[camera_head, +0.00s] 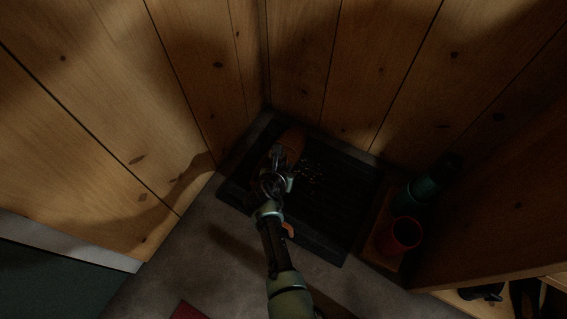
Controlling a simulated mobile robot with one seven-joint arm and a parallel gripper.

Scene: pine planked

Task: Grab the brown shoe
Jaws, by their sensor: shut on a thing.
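The brown shoe (294,140) is in the corner, at the back of a dark ribbed tray (337,205) on the floor. My gripper (281,158) reaches down over the tray and is shut on the shoe. The gripper and wrist hide much of the shoe, so its near part does not show. The light is dim, and I cannot tell whether the shoe touches the tray or is lifted.
Pine plank walls (215,70) meet behind the tray. On the right, a red cup (402,235) and a dark green bottle (420,192) stand on a wooden surface beside the tray. A wooden shelf with dark shoes (482,292) is at lower right.

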